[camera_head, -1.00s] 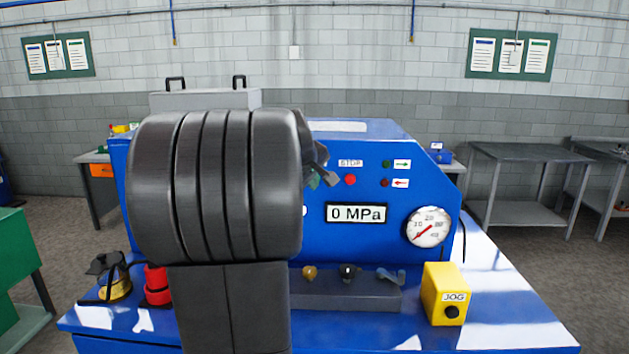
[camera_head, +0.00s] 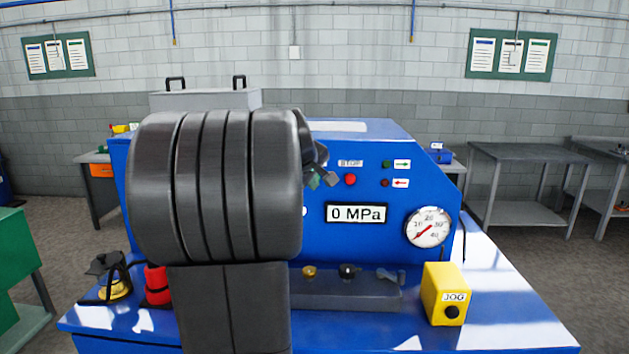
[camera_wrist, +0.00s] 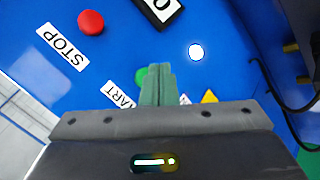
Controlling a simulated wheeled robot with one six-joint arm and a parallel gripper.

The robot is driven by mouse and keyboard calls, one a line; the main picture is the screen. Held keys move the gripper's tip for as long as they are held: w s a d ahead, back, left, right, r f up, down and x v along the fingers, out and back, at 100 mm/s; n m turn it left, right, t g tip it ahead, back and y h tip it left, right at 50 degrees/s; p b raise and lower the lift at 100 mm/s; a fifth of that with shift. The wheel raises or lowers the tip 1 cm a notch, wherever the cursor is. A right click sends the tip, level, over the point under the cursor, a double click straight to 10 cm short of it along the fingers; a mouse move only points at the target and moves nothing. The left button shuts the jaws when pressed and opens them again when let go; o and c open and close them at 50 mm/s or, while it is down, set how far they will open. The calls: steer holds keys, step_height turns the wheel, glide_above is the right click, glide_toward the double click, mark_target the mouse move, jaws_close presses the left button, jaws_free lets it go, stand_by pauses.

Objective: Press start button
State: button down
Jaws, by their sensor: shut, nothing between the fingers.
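The green start button (camera_wrist: 141,75) shows in the wrist view on the blue machine panel, partly hidden behind my gripper's fingers. Its START label (camera_wrist: 118,95) is just below and left, partly covered. My gripper (camera_wrist: 157,72) is shut and empty, its green fingertips overlapping the right part of the button in the picture. I cannot tell whether they touch it. In the head view my gripper (camera_head: 314,180) is mostly hidden behind my arm, near the panel. The start button is hidden there.
The red stop button (camera_wrist: 90,22) with its STOP label (camera_wrist: 62,47) is nearby, and a white lamp (camera_wrist: 196,52) is lit. The display (camera_head: 356,213) reads 0 MPa beside a round gauge (camera_head: 428,227). A yellow JOG box (camera_head: 446,294) stands on the bench.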

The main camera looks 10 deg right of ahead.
steer(key=shift+w+r, duration=0.1)
steer(key=shift+w, duration=0.1)
steer(key=shift+w+d, duration=0.15)
steer(key=shift+w, duration=0.1)
steer(key=shift+w+d+p, duration=0.15)
steer(key=shift+w+p, duration=0.3)
steer(key=shift+p, duration=0.15)
stand_by(0.5)
stand_by(0.4)
steer(key=shift+s+a+b, duration=0.3)
steer(key=shift+s+b, duration=0.1)
steer(key=shift+s, duration=0.5)
steer(key=s+b, duration=0.1)
steer(key=s, duration=0.1)
steer(key=s+a, duration=0.1)
steer(key=s, duration=0.1)
steer(key=shift+s+a+b, duration=0.2)
steer(key=shift+s+b, duration=0.15)
